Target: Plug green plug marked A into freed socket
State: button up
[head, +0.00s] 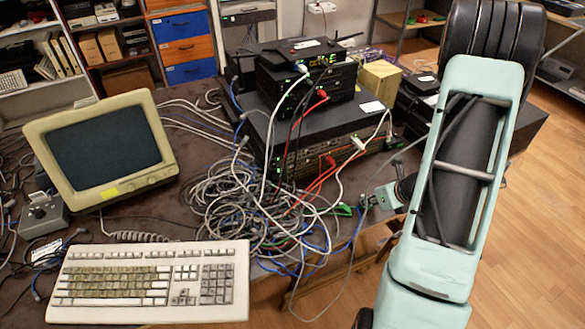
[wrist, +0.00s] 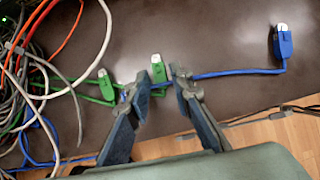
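In the wrist view my gripper (wrist: 160,76) is open. A green plug with a clear tip (wrist: 157,68) shows between its fingertips, with a gap on the right side; contact on the left is unclear. A second green plug (wrist: 105,85) lies to the left on its green cable. No letter A can be read on either. In the head view my gripper (head: 374,203) is low over the table's right edge, beside a green plug (head: 343,210). The rack device with sockets (head: 330,152) stands behind; cables cover parts of it, and I cannot tell which socket is free.
A blue plug (wrist: 283,40) lies to the right on bare table, its blue cable running behind the right finger. A large cable tangle (head: 235,195) fills the middle of the table. A keyboard (head: 150,282) and monitor (head: 100,150) stand left. The table edge is close to my gripper.

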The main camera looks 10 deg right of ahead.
grip_shut()
jog(key=shift+r, duration=0.15)
jog(key=shift+r+p, duration=1.85)
jog(key=shift+r, duration=0.55)
jog(key=shift+c, duration=1.1)
grip_release()
grip_shut()
